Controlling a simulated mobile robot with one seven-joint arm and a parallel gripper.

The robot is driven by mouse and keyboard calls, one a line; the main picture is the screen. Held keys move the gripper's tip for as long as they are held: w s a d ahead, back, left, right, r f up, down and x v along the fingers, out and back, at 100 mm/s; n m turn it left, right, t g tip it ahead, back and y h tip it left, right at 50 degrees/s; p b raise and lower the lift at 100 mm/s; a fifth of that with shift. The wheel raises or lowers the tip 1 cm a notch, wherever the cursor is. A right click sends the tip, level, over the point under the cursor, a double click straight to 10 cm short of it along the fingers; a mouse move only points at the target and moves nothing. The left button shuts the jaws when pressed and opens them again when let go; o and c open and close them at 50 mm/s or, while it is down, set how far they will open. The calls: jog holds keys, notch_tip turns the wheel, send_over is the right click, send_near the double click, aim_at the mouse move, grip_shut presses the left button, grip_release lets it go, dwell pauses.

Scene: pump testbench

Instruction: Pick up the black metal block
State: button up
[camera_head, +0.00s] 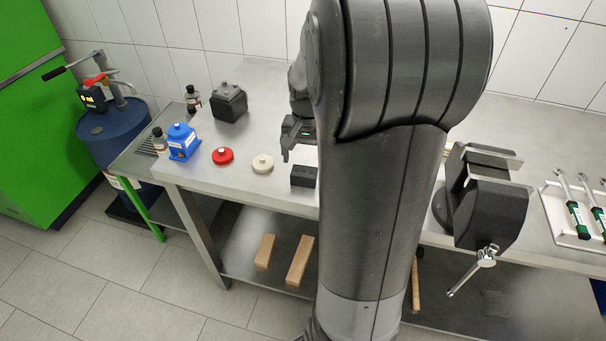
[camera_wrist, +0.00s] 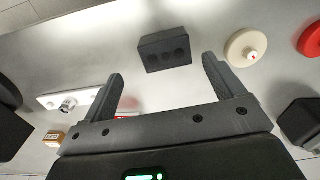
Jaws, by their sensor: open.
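The black metal block (camera_head: 303,176) lies near the front edge of the steel bench in the head view, partly hidden on its right by my arm. In the wrist view the block (camera_wrist: 165,50) shows a face with several round holes. It lies beyond my fingertips, roughly between their lines and nearer the right finger. My gripper (camera_wrist: 163,68) is open, with nothing between its fingers. In the head view my gripper (camera_head: 299,148) is just behind the block and apart from it; my arm hides part of it.
A cream disc (camera_head: 262,164), a red disc (camera_head: 222,156) and a blue pump part (camera_head: 183,142) stand left of the block. A dark housing (camera_head: 229,102) is behind them. A vise (camera_head: 482,195) and a tool tray (camera_head: 573,215) are at right.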

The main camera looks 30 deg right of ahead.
aim_at(304, 171)
jog(key=shift+w+a+f, duration=0.15)
jog(key=shift+f, duration=1.35)
jog(key=shift+w+a+f, duration=0.15)
jog(key=shift+f, duration=1.3)
jog(key=shift+c, duration=0.6)
jog(key=c, duration=1.1)
jog(key=shift+r, duration=0.1)
